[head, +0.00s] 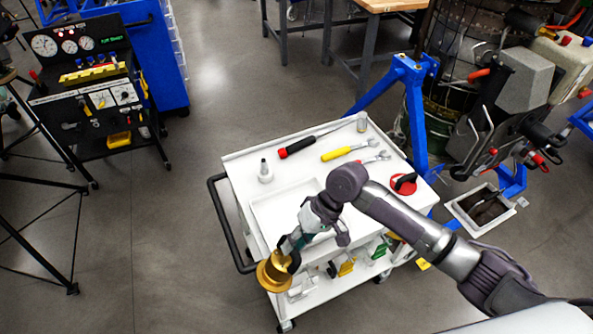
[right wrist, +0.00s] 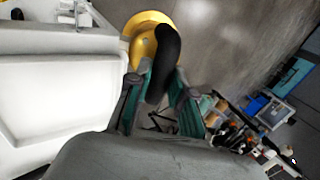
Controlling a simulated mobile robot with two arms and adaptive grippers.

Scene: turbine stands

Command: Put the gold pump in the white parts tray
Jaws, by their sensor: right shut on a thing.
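The gold pump (head: 273,274) hangs from my right gripper (head: 292,250), just off the front left side of the white cart's top. In the right wrist view the gold pump (right wrist: 142,28) shows as a gold round body with a black curved part between the fingers. My right gripper (right wrist: 160,88) is shut on that black part. The white parts tray (head: 262,203) appears as a shallow white recess in the cart top, partly hidden by my right arm. A white surface with a raised rim (right wrist: 55,100) fills the left of the wrist view. My left gripper is not in view.
On the white cart (head: 232,166) lie a red-handled tool (head: 297,146), a yellow-handled tool (head: 337,153), a small grey fitting (head: 265,172) and a red disc (head: 404,184). The lower shelf holds several parts. A blue stand (head: 415,120) is close behind at right.

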